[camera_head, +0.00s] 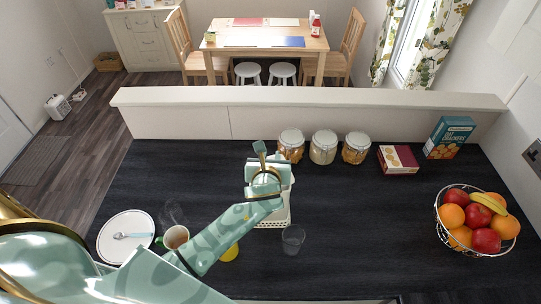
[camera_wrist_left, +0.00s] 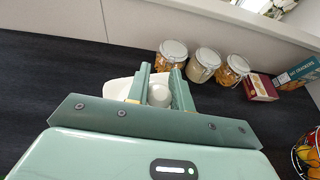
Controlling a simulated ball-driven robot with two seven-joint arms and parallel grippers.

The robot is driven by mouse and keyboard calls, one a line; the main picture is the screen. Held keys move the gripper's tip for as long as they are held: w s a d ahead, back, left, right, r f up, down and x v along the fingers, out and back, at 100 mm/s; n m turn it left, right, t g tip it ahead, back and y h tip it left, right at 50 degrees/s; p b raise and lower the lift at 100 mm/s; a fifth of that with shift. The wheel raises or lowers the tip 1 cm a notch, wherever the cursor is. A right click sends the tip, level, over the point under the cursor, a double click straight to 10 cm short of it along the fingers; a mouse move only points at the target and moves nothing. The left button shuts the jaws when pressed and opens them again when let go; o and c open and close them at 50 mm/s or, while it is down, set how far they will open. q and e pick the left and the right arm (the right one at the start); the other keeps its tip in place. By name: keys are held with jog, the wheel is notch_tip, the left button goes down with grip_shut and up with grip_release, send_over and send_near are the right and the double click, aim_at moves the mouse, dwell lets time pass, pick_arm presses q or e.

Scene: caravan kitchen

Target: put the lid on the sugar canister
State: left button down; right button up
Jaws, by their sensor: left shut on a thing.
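My left gripper (camera_head: 262,152) is above the middle of the dark worktop, over a white container (camera_head: 284,212) with a perforated side. In the left wrist view its fingers (camera_wrist_left: 161,88) close on a pale, rounded thing (camera_wrist_left: 159,96). I cannot tell for certain whether this is the lid. A white shape (camera_wrist_left: 118,90) shows behind the left finger, and its full form is hidden. Three glass jars with pale tops stand at the back; the middle jar (camera_head: 323,148) has pale contents. No jar is labelled legibly as sugar. My right gripper is not in view.
A mug (camera_head: 176,237) and a plate (camera_head: 126,232) are at left, near my arm. A red box (camera_head: 398,160), a cracker box (camera_head: 449,137) and a fruit bowl (camera_head: 478,220) are at right. Worktop between them is clear.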

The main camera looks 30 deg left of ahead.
pick_arm(q)
jog(key=shift+f+b, duration=0.3)
jog(key=shift+f, duration=0.25)
dwell(0.4)
jog(key=c, duration=1.5)
grip_release()
jog(key=shift+s+d+r+p, duration=0.2)
jog(key=shift+s+r+p, duration=0.1)
jog(key=shift+s+p, duration=0.2)
jog(key=p+v, duration=0.3)
jog(key=v, duration=0.1)
jog(key=shift+s+d+r+p, duration=0.15)
jog(key=shift+s+p, duration=0.15)
jog(key=shift+p, duration=0.1)
jog(key=p+v, duration=0.3)
jog(key=v, duration=0.2)
jog(key=shift+s, duration=0.1)
jog(key=shift+d, duration=0.1)
